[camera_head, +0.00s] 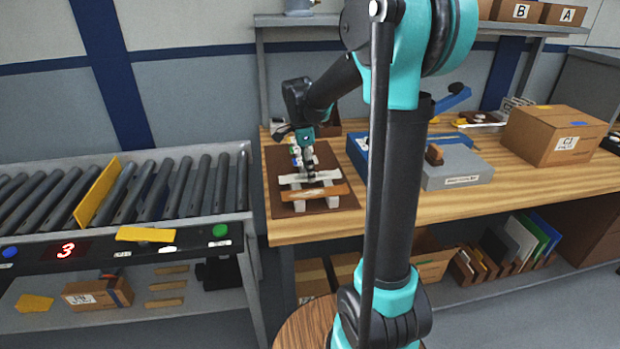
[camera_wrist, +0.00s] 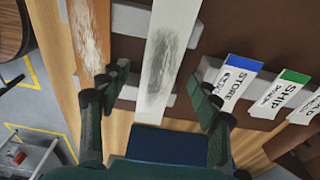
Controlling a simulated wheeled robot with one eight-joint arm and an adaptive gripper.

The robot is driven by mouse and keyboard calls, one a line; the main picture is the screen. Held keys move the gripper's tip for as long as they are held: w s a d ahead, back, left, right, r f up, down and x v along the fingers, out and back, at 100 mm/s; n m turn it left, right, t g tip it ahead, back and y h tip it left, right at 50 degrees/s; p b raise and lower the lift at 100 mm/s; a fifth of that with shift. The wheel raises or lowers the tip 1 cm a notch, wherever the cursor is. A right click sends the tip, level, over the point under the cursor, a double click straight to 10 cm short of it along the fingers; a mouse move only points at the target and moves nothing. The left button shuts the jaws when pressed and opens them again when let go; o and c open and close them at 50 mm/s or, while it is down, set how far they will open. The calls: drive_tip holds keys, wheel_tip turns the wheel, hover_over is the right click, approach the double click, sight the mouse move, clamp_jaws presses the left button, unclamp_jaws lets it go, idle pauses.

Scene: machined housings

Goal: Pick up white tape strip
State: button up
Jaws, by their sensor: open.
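The white tape strip (camera_wrist: 168,45), with a dark grey smudge along it, runs between my fingers in the wrist view. It lies across light grey support blocks (camera_wrist: 131,20) over a brown board. It also shows on the bench in the head view (camera_head: 309,177). My gripper (camera_wrist: 159,85) is open, with one finger on each side of the strip and nothing held. In the head view my gripper (camera_head: 304,168) points down over the strip. I cannot tell the exact height of the fingertips above it.
An orange-brown strip (camera_wrist: 90,32) with white wear lies parallel, close to my left finger. Tags marked STORE (camera_wrist: 236,80) and SHIP (camera_wrist: 287,92) lie on the right. The brown board (camera_head: 276,170) sits near the bench's left edge. A roller conveyor (camera_head: 185,185) is further left.

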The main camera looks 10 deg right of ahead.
drive_tip(key=shift+f, duration=0.25)
drive_tip(key=shift+c, duration=0.5)
drive_tip(key=c, duration=0.9)
drive_tip(key=shift+r, duration=0.15)
drive_tip(key=shift+c, duration=0.2)
